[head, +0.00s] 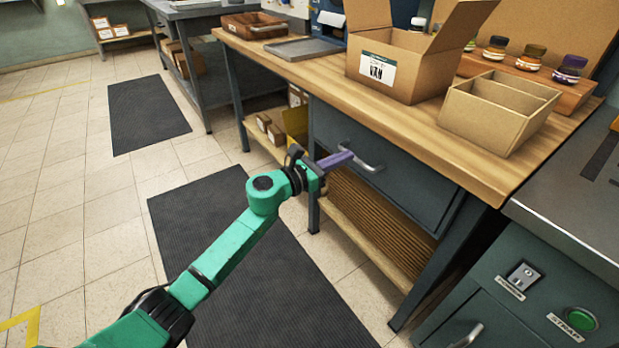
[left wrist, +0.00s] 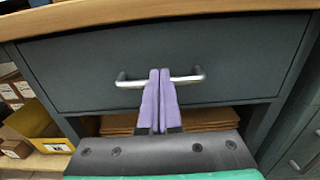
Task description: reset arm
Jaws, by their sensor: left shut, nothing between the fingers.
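My left gripper (head: 336,160) has purple fingers and is shut and empty, reaching in front of the bench drawer. In the left wrist view its two fingers (left wrist: 160,98) lie side by side, pressed together, overlapping the metal drawer handle (left wrist: 188,80) in the picture. Whether they touch the handle, I cannot tell. The drawer (head: 400,180) is dark grey-blue and looks closed, also in the left wrist view (left wrist: 240,58). My left arm is green and stretches from the lower left over the floor. My right gripper is not in view.
On the wooden bench (head: 330,75) stand an open carton (head: 430,75), a divided cardboard box (head: 505,108) and several lidded jars (head: 533,57). A lower shelf (head: 360,215) holds cardboard. A grey cabinet with a green button (head: 580,320) stands at lower right.

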